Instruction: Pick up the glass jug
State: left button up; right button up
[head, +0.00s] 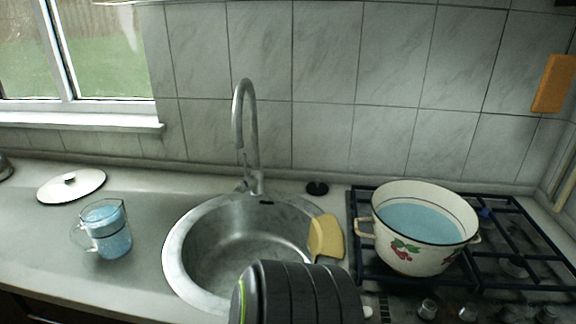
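The glass jug (108,232) stands upright on the grey counter left of the sink. It holds blue liquid, and its handle points left. A dark, ribbed rounded part at the bottom centre, in front of the sink, looks like a part of my own arm. No gripper fingers show in the head view, and nothing touches the jug.
A round sink (240,262) with a tall faucet (246,135) lies right of the jug. A white lid (88,186) lies behind it. A yellow sponge (326,238) sits on the sink's right rim. An enamel pot (400,252) with blue liquid stands on the black hob (500,270).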

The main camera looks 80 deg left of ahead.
aim_at(106, 221)
jog(key=u, duration=4)
